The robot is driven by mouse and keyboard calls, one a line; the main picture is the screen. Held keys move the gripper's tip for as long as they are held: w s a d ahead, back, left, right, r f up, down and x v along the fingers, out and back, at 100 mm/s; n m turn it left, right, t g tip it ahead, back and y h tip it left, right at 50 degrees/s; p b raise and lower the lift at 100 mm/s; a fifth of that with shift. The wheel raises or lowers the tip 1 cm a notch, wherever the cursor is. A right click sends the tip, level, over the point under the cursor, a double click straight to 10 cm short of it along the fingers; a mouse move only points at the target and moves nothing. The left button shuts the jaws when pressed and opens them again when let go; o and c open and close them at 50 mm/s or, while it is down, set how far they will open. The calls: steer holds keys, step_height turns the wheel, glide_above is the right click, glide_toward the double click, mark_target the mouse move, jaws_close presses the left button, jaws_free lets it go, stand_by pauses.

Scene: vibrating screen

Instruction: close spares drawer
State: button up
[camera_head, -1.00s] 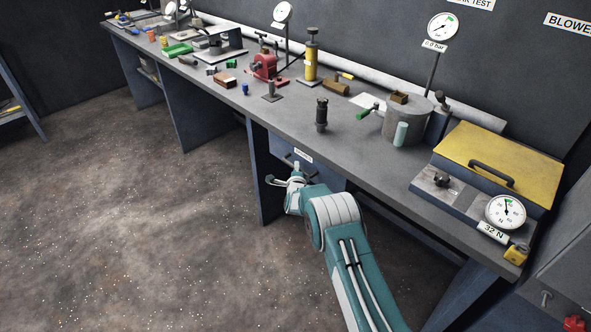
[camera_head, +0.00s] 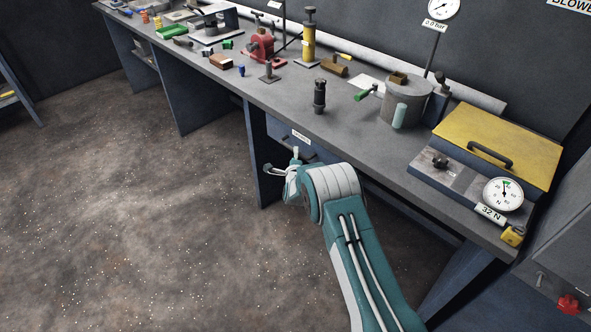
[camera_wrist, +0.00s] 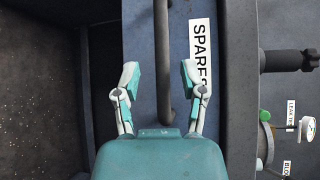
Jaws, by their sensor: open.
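The spares drawer (camera_head: 322,154) is blue and sits under the bench top, with a white label (camera_head: 301,137) on its front. In the wrist view the label reads "SPARES" (camera_wrist: 201,55) and the drawer front (camera_wrist: 180,20) fills the middle. A dark bar handle (camera_wrist: 162,50) runs along the front. My gripper (camera_head: 282,162) is at the drawer front. In the wrist view my gripper (camera_wrist: 159,82) is open, with one finger on each side of the handle and gaps to it. How far out the drawer stands is hard to tell.
The grey bench top (camera_head: 345,130) overhangs the drawer; a black cylindrical fitting (camera_head: 319,95) stands on it above. A yellow-lidded box (camera_head: 500,140) and a dial gauge (camera_head: 503,194) are to the right. A bench leg panel (camera_head: 260,160) is left of my gripper. The floor (camera_head: 150,230) is clear.

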steer(key=s, duration=0.8)
steer(key=shift+s+d+r, duration=0.15)
steer(key=shift+d+r, duration=0.25)
steer(key=shift+r, duration=0.05)
steer(key=d+r+n+g, duration=0.2)
steer(key=d+r+n, duration=0.2)
steer(key=r, duration=1)
steer(key=s+d+r+n+g, duration=0.3)
steer(key=s+d+r+n, duration=0.25)
steer(key=s+r, duration=0.6)
steer(key=s+d+r+n+g, duration=0.2)
steer(key=s+d+n, duration=0.1)
steer(key=s, duration=0.7)
steer(key=s+d+r+n+g+h, duration=0.1)
steer(key=s+d+r+n+g, duration=0.1)
steer(key=s, duration=0.9)
steer(key=s+d+r+n+g, duration=0.1)
steer(key=s+d+n, duration=0.3)
steer(key=s, duration=0.6)
steer(key=shift+s+d+r+g, duration=0.4)
steer(key=shift+d, duration=0.85)
